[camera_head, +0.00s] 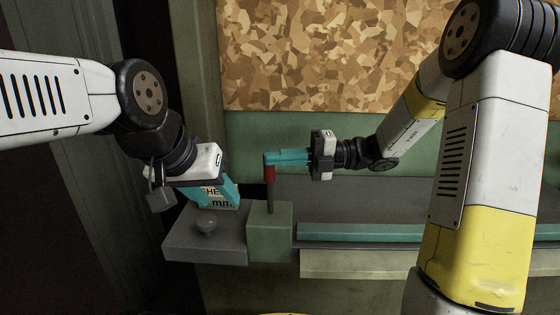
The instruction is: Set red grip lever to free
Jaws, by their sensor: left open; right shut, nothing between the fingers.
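The red grip lever (269,174) stands upright on a thin dark rod, which rises from a green block (269,238) near the middle. My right gripper (270,158) reaches in from the right, its teal fingers shut and empty. The fingertips are at the top of the red grip and hide its upper end; I cannot tell whether they touch it. My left gripper (222,195) is open, pointing down to the left of the lever, above a grey ledge. No marking for free is visible.
A dark shelf (390,198) with a teal strip (350,233) runs right. A brown mottled panel (330,55) is behind. My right arm covers the right side.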

